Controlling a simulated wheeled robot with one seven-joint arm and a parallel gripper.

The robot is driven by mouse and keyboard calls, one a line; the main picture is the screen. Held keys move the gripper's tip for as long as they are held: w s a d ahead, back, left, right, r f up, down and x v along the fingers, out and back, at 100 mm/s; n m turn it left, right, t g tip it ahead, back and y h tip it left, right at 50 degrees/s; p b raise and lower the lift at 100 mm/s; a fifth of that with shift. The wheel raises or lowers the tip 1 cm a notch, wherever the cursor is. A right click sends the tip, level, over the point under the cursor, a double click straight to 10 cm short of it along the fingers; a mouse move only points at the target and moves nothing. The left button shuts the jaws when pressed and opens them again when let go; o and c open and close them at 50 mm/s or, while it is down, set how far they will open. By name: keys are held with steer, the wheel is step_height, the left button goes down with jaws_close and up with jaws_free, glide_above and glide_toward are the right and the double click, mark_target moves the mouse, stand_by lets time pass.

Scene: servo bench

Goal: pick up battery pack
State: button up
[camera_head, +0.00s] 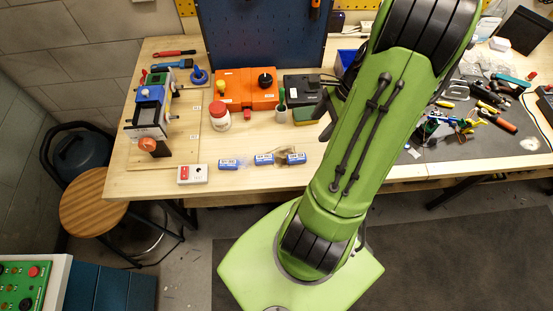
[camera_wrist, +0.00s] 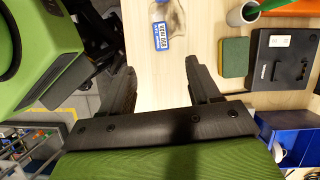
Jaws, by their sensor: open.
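Several small blue battery packs with white lettering lie near the front edge of the wooden bench: a left one (camera_head: 228,164), a middle one (camera_head: 264,159) and a right one (camera_head: 296,158). In the wrist view one blue battery pack (camera_wrist: 162,37) lies beyond my fingertips, roughly in line with the gap between them; I cannot tell which of the row it is. My gripper (camera_wrist: 161,80) is open and empty, its dark fingers spread apart. In the head view the green arm hides most of the gripper.
A white switch box (camera_head: 192,174) sits left of the packs. Behind them are a jar (camera_head: 219,117), an orange box (camera_head: 246,90) and a green sponge (camera_wrist: 236,57). A blue bin (camera_wrist: 290,135) and black case (camera_wrist: 283,58) stand nearby. Bench wood (camera_head: 330,182) around the packs is mostly clear.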

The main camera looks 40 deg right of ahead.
steer(key=b, duration=0.2)
glide_above(297, 157)
steer(key=s+d, duration=0.1)
steer(key=d, duration=0.1)
steer(key=shift+m, duration=0.3)
steer(key=f, duration=1)
steer(key=shift+s+f, duration=0.2)
steer(key=x, duration=0.5)
steer(key=shift+w, duration=0.15)
jaws_close()
steer(key=shift+r, duration=0.15)
